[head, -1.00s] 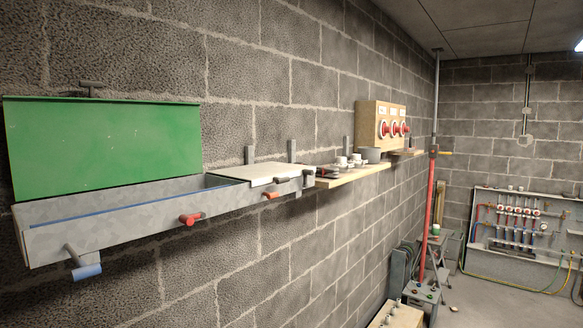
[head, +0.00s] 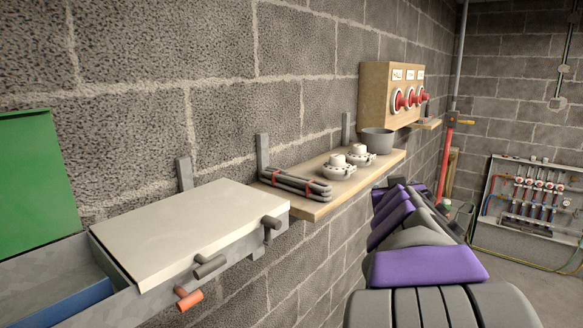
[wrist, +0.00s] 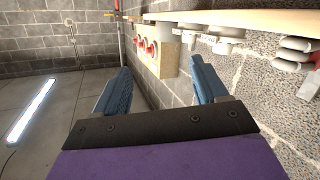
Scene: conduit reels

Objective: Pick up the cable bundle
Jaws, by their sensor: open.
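The cable bundle (head: 295,184) is a set of dark grey looped lengths with red ties, lying on the near left end of a wooden shelf (head: 318,208). In the wrist view, which appears upside down, the bundle (wrist: 296,48) shows at the right edge, partly cut off. My gripper (wrist: 160,88) is open, its two blue-grey fingers apart with nothing between them. It points along the wall, and the bundle lies off to its side, outside the fingers. In the head view my purple and grey arm reaches alongside the shelf; the fingers are hard to make out there.
Two white fittings (head: 338,168) and a grey pot (head: 377,141) share the shelf. A wooden box (head: 376,92) with red-and-white knobs stands behind. A metal trough (head: 55,268) with a pale lid (head: 190,230) and protruding handles is at left. A red post (head: 446,155) rises beyond.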

